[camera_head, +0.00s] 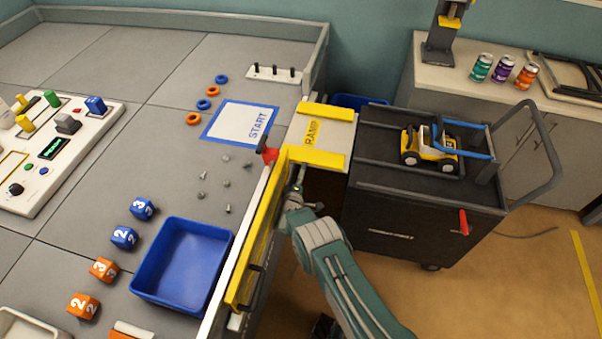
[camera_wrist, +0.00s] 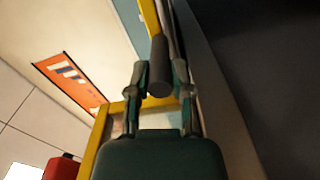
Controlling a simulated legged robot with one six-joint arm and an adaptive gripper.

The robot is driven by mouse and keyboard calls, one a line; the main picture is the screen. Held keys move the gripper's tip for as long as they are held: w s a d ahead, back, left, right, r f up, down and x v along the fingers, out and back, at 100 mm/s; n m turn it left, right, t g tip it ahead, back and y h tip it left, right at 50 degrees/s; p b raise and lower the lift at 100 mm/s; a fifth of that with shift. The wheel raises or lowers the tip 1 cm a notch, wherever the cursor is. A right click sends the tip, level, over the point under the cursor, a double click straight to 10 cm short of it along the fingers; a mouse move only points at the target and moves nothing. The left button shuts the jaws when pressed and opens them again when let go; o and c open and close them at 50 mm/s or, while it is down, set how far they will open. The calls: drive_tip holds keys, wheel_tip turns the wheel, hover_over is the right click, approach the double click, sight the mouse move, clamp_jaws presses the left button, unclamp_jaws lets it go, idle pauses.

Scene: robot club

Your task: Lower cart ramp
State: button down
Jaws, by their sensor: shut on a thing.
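The ramp (camera_head: 312,134) is a pale panel with yellow side rails and the word RAMP. It looks roughly flat, spanning from the table edge to the dark cart (camera_head: 425,201). My gripper (camera_head: 298,182) is at the ramp's near side, beside the table edge. In the wrist view my gripper (camera_wrist: 160,82) is shut on a dark cylindrical handle (camera_wrist: 160,62), with yellow bars around it. The handle is hidden in the head view, and its mounting is unclear. A small yellow toy vehicle (camera_head: 429,150) stands on the cart top.
The grey table (camera_head: 130,170) carries a START mat (camera_head: 241,123), a blue tray (camera_head: 182,262), numbered cubes and loose screws. A yellow barrier (camera_head: 256,232) runs along its near edge. A red part (camera_head: 268,154) sticks up beside the ramp. Cans stand on the back counter (camera_head: 434,84).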

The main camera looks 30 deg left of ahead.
drive_tip(key=shift+f+n, duration=0.1)
drive_tip(key=shift+n, duration=0.2)
drive_tip(key=c, duration=0.5)
unclamp_jaws()
drive_tip(key=shift+a+f, duration=0.1)
drive_tip(key=shift+a, duration=0.05)
drive_tip(key=shift+c, duration=0.2)
drive_tip(key=shift+s, duration=0.1)
drive_tip(key=shift+s, duration=0.25)
drive_tip(key=v, duration=1.1)
drive_tip(key=shift+s, duration=0.15)
